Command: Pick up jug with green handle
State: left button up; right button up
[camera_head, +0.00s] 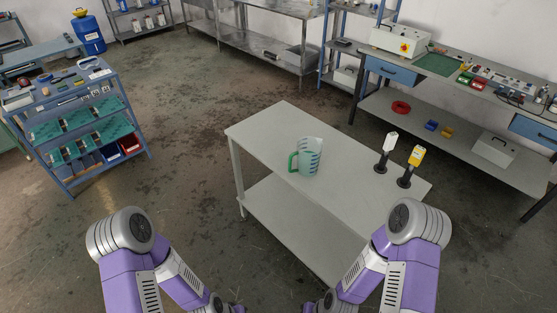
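The jug (311,156) is clear with a green handle (292,162) on its left side. It stands upright on the grey table (262,143), near the middle of the top. My left and right arms come in at the bottom of the view, short of the table's near side. Both arms run down to the bottom edge, and their grippers are out of the picture. Nothing touches the jug.
A white-headed device (389,144) and a yellow-headed device (414,158) stand on dark bases right of the jug. A blue shelf cart (108,131) is at left. A workbench (462,152) is at back right. The table's left end is clear.

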aim_at(309, 149)
jog(key=u, duration=0.4)
jog(key=i, duration=0.75)
jog(key=z, duration=1.55)
